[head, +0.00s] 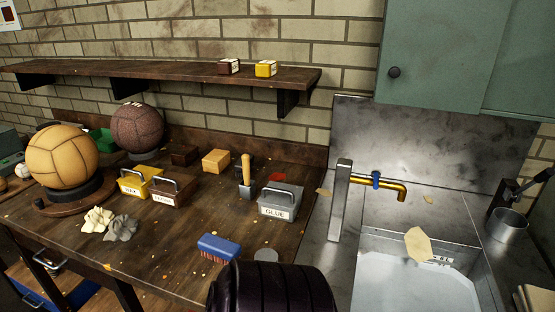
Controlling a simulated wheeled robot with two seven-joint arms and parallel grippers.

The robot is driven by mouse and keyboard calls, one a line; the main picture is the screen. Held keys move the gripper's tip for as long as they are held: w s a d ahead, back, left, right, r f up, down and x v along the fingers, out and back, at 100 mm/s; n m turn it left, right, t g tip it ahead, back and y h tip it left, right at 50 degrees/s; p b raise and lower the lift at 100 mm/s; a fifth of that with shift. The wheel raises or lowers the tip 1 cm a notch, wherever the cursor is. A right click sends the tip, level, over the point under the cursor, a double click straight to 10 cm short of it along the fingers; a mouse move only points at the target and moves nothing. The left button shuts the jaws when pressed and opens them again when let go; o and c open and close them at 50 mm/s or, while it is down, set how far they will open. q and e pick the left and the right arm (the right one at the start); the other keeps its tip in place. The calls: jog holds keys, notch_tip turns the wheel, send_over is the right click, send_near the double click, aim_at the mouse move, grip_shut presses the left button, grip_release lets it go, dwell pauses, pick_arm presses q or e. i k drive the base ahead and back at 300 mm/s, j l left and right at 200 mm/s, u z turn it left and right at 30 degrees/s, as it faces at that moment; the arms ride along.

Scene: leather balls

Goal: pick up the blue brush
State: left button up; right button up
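The blue brush (219,248) lies on the wooden workbench (170,235) near its front edge, at the bottom middle of the head view. It has a blue top and reddish-brown bristles facing down. Its right end is close to a large dark ribbed shape at the bottom edge. Neither of my grippers can be made out in this view.
A grey GLUE caddy (281,203) and a small grey disc (265,255) are nearby. Pale crumpled cloths (97,219) lie left. A metal sink (425,280) is right. A shelf (150,72) overhangs the back.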

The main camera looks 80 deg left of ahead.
aim_at(219, 249)
jog(key=u, duration=3.1)
jog(key=k+l+z, duration=0.2)
